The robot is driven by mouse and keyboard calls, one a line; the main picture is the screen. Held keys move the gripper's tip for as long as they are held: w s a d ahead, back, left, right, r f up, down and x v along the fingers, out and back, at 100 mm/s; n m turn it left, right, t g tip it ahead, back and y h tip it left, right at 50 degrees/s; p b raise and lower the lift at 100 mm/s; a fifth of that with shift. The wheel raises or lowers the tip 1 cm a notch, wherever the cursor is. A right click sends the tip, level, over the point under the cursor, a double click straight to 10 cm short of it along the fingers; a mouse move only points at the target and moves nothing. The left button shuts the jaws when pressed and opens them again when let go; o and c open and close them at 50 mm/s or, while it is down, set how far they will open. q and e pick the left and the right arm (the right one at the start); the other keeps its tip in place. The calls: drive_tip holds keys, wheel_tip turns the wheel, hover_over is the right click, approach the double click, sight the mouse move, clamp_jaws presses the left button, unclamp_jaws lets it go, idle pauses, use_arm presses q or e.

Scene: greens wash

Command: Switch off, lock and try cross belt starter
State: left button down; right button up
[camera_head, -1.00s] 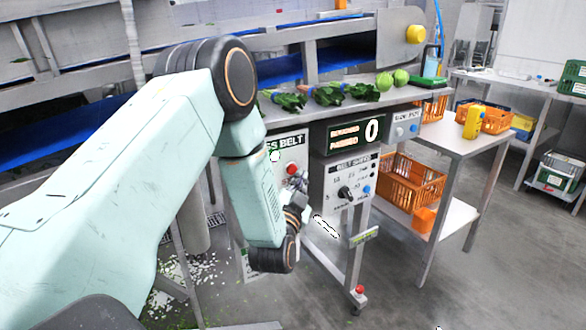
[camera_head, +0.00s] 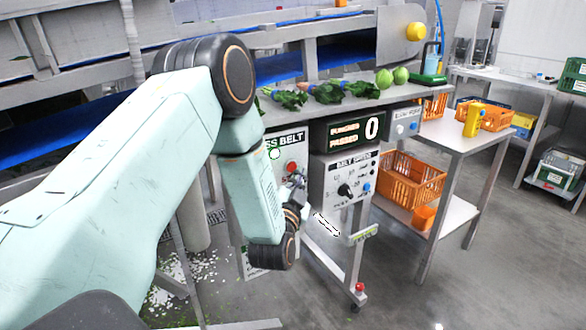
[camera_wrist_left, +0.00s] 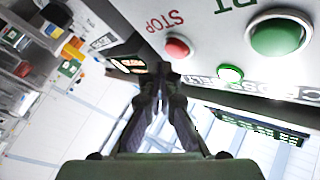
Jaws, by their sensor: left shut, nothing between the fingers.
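The cross belt starter (camera_head: 288,143) is a grey panel partly hidden by my left arm; only "SS BELT" of its label shows. Its red button (camera_head: 292,168) shows just above my left gripper (camera_head: 297,184). In the left wrist view the red button (camera_wrist_left: 177,47), marked STOP, is beside the tips of my left gripper (camera_wrist_left: 163,72). The fingers are shut and empty; I cannot tell whether they touch the button. A large green button (camera_wrist_left: 278,37) and a small lit green lamp (camera_wrist_left: 230,73) are to the right. My right gripper is out of view.
A belt speed box (camera_head: 345,178) with a black knob stands close right of the starter, under a counter display (camera_head: 354,132) reading 0. Greens (camera_head: 328,93) lie on the steel ledge above. A side table (camera_head: 450,132) holds a yellow object (camera_head: 473,121).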

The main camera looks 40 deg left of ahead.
use_arm(q)
drive_tip(key=shift+a, duration=0.2)
idle(0.4)
drive_tip(key=shift+w+a, duration=0.15)
drive_tip(key=shift+a, duration=0.1)
drive_tip(key=shift+w+a+p, duration=0.2)
drive_tip(key=shift+a+p, duration=0.25)
idle(0.8)
idle(0.3)
drive_tip(key=shift+s+d, duration=0.35)
drive_tip(key=shift+d, duration=0.5)
drive_tip(key=shift+d, duration=0.1)
drive_tip(key=shift+s+d+b, duration=0.1)
drive_tip(key=shift+s+d, duration=0.2)
drive_tip(key=shift+d, duration=0.45)
drive_tip(key=shift+s+d+b, duration=0.1)
drive_tip(key=shift+s+d, duration=0.25)
drive_tip(key=shift+d, duration=0.4)
drive_tip(key=shift+s+d+b, duration=0.1)
drive_tip(key=shift+s+d, duration=0.2)
drive_tip(key=shift+d, duration=0.45)
